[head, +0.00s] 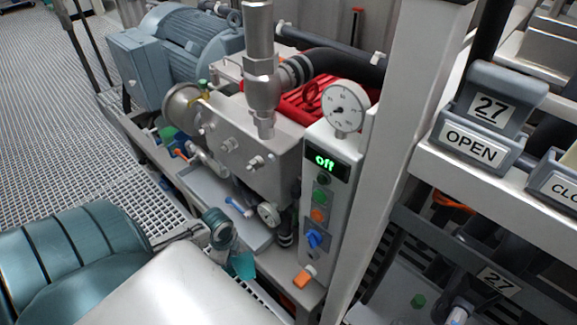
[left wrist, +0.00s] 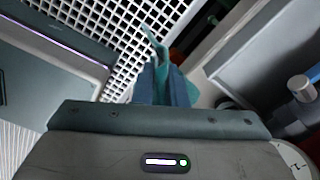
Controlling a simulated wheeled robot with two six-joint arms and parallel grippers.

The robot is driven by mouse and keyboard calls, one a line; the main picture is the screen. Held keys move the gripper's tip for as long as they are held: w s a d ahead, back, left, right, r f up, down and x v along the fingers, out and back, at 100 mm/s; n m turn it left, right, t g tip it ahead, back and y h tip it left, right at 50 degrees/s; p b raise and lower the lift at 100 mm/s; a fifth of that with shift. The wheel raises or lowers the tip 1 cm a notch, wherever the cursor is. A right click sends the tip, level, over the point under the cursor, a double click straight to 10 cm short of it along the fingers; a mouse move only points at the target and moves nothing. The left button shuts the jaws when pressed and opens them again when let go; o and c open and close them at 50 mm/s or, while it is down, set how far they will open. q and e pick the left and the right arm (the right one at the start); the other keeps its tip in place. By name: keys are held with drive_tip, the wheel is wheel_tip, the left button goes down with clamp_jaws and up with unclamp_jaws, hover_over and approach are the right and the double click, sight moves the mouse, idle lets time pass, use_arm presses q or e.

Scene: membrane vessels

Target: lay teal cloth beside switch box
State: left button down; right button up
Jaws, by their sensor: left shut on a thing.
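The teal cloth (head: 243,266) hangs in a small bunch from my left gripper (head: 232,250), low in the middle of the head view. In the left wrist view the cloth (left wrist: 158,48) shows between and beyond the fingers (left wrist: 166,88), which are shut on it. The switch box (head: 328,200) is a tall grey box with a green "off" display, coloured buttons and a blue knob. It stands upright to the right of the gripper, with a gap between them. My right gripper is not in view.
A grey tray (head: 207,192) lies behind the gripper, under the pump (head: 245,135). An orange-ended fitting (head: 303,278) sits at the foot of the switch box. A pale upright post (head: 395,150) rises to its right. White floor grating (left wrist: 95,20) lies below the cloth.

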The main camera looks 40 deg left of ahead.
use_arm(q)
drive_tip(key=w+d+f, duration=0.1)
drive_tip(key=w+d, duration=0.2)
drive_tip(key=w+d+f, duration=0.2)
drive_tip(key=w+d, duration=0.2)
drive_tip(key=w+d+f, duration=0.2)
drive_tip(key=w+d, duration=0.2)
drive_tip(key=shift+w+f+b, duration=0.15)
drive_tip(key=shift+b, duration=0.25)
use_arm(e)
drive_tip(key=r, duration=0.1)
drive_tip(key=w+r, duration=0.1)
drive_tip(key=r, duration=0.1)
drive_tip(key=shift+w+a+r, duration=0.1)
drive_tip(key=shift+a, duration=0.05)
use_arm(q)
drive_tip(key=c, duration=0.6)
unclamp_jaws()
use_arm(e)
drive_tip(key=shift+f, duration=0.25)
